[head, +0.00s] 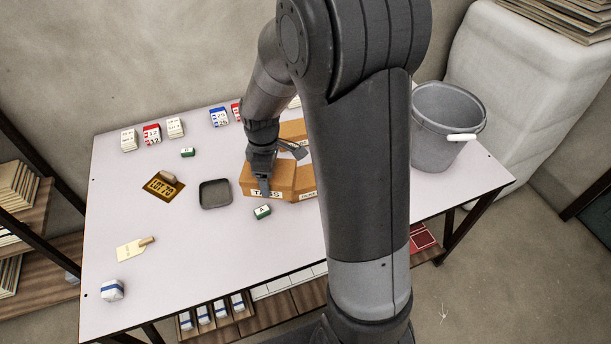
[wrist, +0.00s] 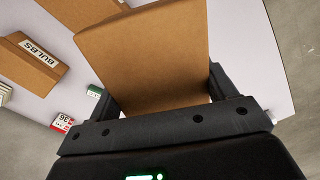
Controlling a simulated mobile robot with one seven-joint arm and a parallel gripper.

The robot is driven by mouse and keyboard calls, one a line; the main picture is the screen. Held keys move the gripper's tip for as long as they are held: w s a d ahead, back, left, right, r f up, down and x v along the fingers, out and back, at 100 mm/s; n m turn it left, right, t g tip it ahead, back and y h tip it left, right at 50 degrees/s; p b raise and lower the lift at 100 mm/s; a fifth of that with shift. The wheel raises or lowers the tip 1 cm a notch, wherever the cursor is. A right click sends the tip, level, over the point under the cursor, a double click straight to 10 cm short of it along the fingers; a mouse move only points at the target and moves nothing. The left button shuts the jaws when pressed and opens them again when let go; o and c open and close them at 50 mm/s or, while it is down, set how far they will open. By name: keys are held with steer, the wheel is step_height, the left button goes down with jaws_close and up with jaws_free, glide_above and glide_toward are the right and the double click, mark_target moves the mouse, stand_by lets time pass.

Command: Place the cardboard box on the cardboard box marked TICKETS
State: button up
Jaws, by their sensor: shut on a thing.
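My gripper (head: 279,169) is over the middle of the table, with its fingers on either side of a brown cardboard box. In the wrist view the plain brown box (wrist: 150,55) fills the space between the two fingers. In the head view a box (head: 281,175) at the gripper has a front label that seems to read TAGS, partly covered by a finger. A further box (head: 292,129) shows behind, partly hidden by my arm. I cannot read TICKETS on any box.
A box marked BULBS (wrist: 28,62) is at the left of the wrist view. A dark tray (head: 215,194), a stencil plate (head: 163,187) and a small green-and-white block (head: 262,212) lie nearby. A grey bucket (head: 447,125) stands at the right. The table's front left is mostly clear.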

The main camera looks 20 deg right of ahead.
steer(key=s+d+r+m, duration=0.15)
steer(key=d+m, duration=0.25)
steer(key=d, duration=0.7)
steer(key=s+d+r+m, duration=0.15)
steer(key=d+m, duration=0.25)
steer(key=d, duration=0.6)
glide_above(307, 175)
step_height(307, 175, down, 6)
steer(key=shift+r, duration=0.1)
steer(key=shift+f, duration=2.05)
steer(key=shift+f, duration=0.15)
steer(key=o, duration=1.2)
